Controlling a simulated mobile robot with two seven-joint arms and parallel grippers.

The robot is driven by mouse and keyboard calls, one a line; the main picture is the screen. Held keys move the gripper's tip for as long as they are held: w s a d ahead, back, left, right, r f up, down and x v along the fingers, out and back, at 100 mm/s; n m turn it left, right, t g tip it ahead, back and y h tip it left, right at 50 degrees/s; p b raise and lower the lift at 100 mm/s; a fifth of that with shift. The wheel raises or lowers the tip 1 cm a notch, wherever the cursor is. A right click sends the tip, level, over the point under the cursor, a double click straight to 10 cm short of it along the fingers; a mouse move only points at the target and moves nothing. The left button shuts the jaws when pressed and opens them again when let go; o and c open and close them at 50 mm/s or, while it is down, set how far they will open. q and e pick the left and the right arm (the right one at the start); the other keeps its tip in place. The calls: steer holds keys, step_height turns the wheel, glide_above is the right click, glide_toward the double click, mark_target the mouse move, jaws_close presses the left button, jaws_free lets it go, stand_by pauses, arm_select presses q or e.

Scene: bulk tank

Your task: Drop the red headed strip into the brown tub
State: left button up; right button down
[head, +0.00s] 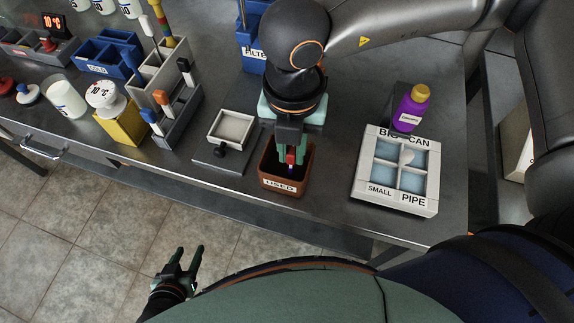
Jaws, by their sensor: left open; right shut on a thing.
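The brown tub (284,187), labelled "USED", stands near the front edge of the bench. My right gripper (290,158) points down over the tub and is shut on the red headed strip (290,157). The red head shows between the fingers, with a dark purple tip below it. The strip's lower end is at or inside the tub's opening; I cannot tell whether it touches the tub. My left gripper (185,264) is open and empty, low in front of the bench over the tiled floor.
A white divided box (397,205) and a purple bottle (411,108) stand right of the tub. A square white dish (231,129) is at its left. A grey rack with handled tools (176,122) and a yellow block (121,127) stand further left. A blue bin (252,58) is behind.

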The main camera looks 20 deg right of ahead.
steer(key=c, duration=0.8)
jaws_free()
steer(key=shift+o, duration=0.2)
steer(key=shift+r, duration=0.1)
step_height(320, 180, up, 12)
steer(key=shift+r, duration=0.2)
